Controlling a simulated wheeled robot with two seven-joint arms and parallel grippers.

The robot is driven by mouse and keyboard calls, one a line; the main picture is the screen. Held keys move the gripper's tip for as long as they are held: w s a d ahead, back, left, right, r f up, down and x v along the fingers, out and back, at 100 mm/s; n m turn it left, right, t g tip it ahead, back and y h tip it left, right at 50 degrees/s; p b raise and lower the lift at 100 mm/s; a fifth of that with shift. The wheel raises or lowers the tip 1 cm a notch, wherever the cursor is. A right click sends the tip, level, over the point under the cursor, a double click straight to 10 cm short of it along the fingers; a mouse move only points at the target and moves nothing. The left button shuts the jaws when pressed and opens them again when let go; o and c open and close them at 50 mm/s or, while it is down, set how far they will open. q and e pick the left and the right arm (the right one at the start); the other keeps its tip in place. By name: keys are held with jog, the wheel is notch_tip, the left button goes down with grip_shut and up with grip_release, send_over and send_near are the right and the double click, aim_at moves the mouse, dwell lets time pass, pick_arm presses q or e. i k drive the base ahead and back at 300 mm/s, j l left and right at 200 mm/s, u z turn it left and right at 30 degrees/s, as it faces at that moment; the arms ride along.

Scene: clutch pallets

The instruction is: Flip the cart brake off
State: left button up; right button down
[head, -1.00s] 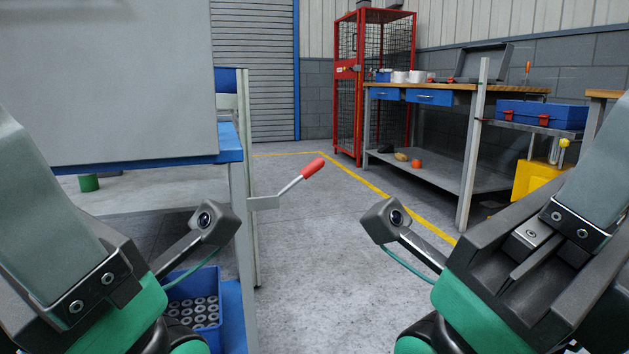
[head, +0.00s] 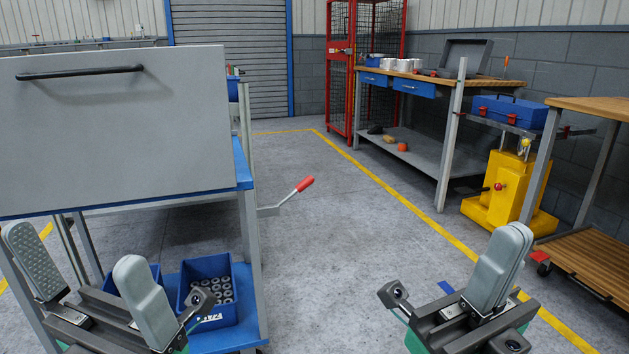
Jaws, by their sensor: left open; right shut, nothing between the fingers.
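The brake lever (head: 287,195) has a red grip (head: 305,184) and a thin metal rod. It slants up to the right from a small plate beside the leg of the grey and blue cart (head: 244,170), left of the middle in the head view. My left gripper (head: 78,258) is open and empty, low at the left in front of the cart, clearly apart from the lever. My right gripper (head: 510,240) is shut and empty, low at the right, well to the right of the lever. The lever is in plain sight.
A large grey panel (head: 110,150) with a black handle stands on the cart. Blue bins (head: 207,290) of ring parts sit on its lower shelf. A workbench (head: 430,80), a yellow unit (head: 510,190) and a wooden-topped table (head: 590,105) line the right. The middle floor is clear.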

aim_at(308, 181)
jog(key=i+l+u, duration=0.1)
jog(key=i+u, duration=0.4)
jog(key=i+l+u, duration=0.25)
jog(key=i+u, duration=0.2)
jog(key=k, duration=0.05)
